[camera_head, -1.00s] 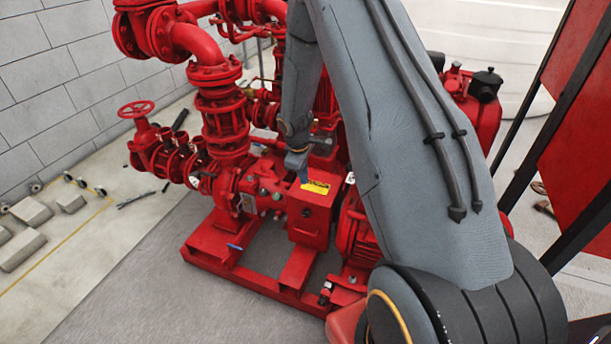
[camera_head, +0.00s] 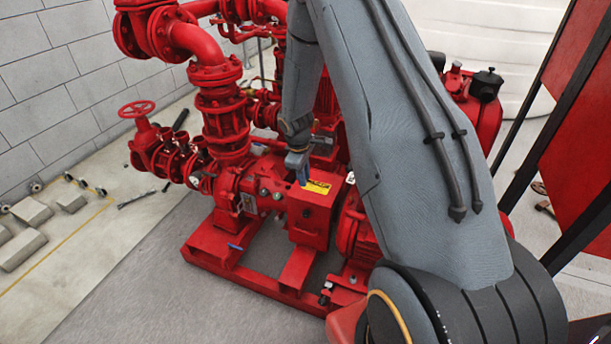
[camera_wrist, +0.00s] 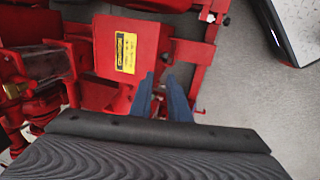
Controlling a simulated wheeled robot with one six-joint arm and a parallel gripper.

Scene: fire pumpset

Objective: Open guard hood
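The guard hood (camera_head: 311,215) is a red box on the pump skid with a yellow label on its top. In the wrist view the hood (camera_wrist: 112,42) is at the upper left with its label facing the camera. It looks closed over the part beneath it. My gripper (camera_head: 304,182) is above the hood's top, close to the label, in the head view. In the wrist view the two blue fingers of my gripper (camera_wrist: 161,78) stand a little apart with nothing between them. Their tips appear beside the hood's lower right edge; I cannot tell whether they touch it.
Red pipes and a valve with a handwheel (camera_head: 137,109) rise left of the hood. The red skid frame (camera_head: 255,284) runs along the floor in front. Grey blocks (camera_head: 28,212) lie at the left by the wall. The grey floor in front of the skid is clear.

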